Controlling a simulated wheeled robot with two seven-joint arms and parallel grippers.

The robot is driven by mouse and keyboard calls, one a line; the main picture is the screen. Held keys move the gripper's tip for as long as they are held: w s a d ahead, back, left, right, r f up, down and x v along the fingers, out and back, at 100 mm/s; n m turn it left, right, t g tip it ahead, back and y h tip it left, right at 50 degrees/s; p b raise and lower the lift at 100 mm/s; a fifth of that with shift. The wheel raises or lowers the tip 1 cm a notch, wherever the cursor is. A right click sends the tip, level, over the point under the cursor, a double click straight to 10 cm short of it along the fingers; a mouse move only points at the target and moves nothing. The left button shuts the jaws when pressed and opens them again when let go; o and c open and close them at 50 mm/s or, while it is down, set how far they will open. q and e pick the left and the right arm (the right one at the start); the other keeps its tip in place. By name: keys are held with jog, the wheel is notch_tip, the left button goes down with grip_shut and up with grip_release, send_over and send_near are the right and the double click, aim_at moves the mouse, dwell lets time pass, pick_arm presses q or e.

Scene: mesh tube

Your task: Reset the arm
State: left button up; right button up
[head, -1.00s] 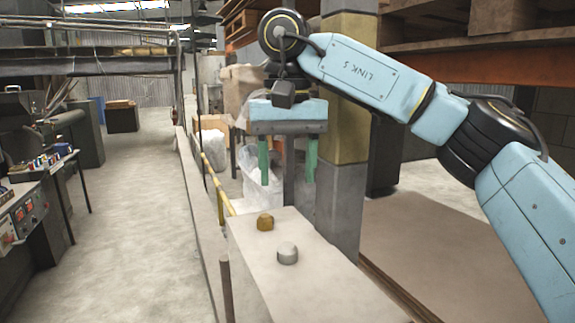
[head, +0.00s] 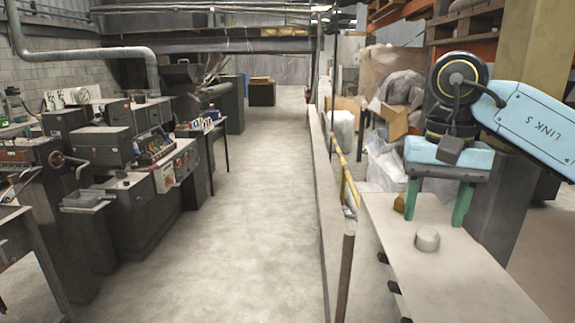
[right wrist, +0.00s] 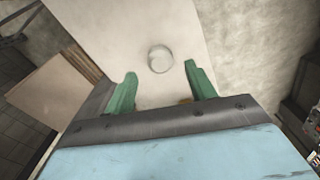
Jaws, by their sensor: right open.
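My right gripper (head: 436,212) is open with two green fingers and nothing between them. It hangs over the far part of a pale table (head: 455,275) in the head view. A grey-white rounded piece (head: 427,239) stands on the table, just nearer to me than the fingers. A brown-gold piece (head: 399,203) stands by the left finger and is partly hidden. In the right wrist view, the open fingers (right wrist: 160,70) point towards the round grey piece (right wrist: 160,59). A brown bit (right wrist: 185,101) shows at the gripper's edge. My left gripper is not in view.
A yellow rail (head: 345,180) and a brown post (head: 345,275) stand left of the table. A grey pillar stands close behind my right arm. Dark machines (head: 130,150) line the left side. The concrete aisle floor (head: 250,200) between is clear.

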aim_at(429, 231)
jog(key=shift+f, duration=1.8)
notch_tip(429, 231, up, 14)
jog(key=p, duration=0.2)
notch_tip(429, 231, down, 14)
jog(key=shift+r+b, duration=0.1)
jog(key=shift+b, duration=1.1)
jog(key=m, duration=1.6)
jog(key=shift+m, duration=0.3)
jog(key=m, duration=0.4)
jog(key=shift+p, duration=0.35)
